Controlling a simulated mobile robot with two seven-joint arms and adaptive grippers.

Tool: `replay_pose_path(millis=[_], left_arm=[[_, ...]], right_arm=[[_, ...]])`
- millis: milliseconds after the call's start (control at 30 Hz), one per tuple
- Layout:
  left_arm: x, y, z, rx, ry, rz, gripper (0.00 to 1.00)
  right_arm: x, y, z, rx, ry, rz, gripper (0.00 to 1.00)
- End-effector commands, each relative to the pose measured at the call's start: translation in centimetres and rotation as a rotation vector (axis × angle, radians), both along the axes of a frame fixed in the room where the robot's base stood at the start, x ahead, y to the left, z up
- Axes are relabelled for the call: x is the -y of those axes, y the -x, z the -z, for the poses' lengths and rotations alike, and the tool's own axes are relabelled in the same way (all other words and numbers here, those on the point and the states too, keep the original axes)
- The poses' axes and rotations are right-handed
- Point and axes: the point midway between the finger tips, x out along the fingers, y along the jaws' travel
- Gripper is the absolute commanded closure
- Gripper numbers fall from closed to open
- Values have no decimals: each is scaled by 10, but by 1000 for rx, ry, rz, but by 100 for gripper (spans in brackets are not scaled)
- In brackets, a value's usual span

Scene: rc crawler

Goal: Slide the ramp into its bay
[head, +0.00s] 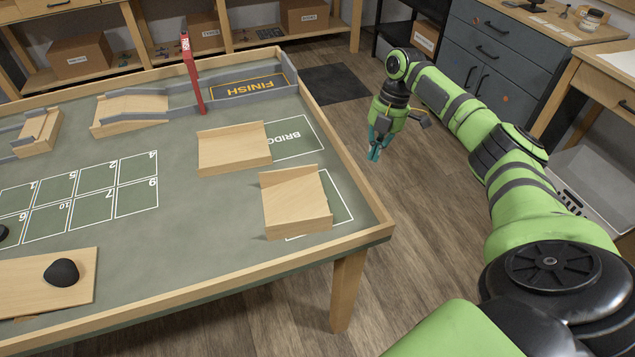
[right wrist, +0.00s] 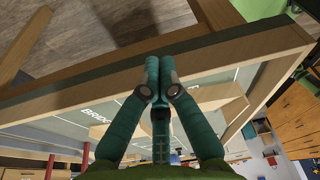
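A wooden ramp (head: 296,202) with a sloped top and a raised side wall sits near the table's right edge. It lies partly over a white-outlined bay (head: 338,198), whose right part shows beyond it; the rest of the outline is hidden beneath. My right gripper (head: 374,155) hangs beyond the table's right edge, apart from the ramp. In the right wrist view its fingers (right wrist: 158,66) meet at the tips with nothing between them. My left gripper is not in view.
A second wooden piece (head: 234,149) stands partly over the BRIDGE bay (head: 295,136). The table has a raised wooden rim (head: 352,165). A red post (head: 192,75) stands near the FINISH area (head: 250,88). A board (head: 85,275) with a dark round object lies at lower left.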

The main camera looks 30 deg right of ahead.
Motion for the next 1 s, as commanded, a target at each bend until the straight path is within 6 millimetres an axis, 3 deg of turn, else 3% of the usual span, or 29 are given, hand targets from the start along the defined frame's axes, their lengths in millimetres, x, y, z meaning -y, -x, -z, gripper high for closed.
replay_pose_path(millis=[367,700,833,1000], left_arm=[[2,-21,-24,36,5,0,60],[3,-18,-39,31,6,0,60],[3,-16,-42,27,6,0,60],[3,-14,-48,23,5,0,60]], right_arm=[[-82,4,-2,0,-1,-5,100],[-154,6,-2,0,-2,-4,100],[-173,7,-1,-1,-2,-2,100],[-171,7,13,-3,0,3,100]])
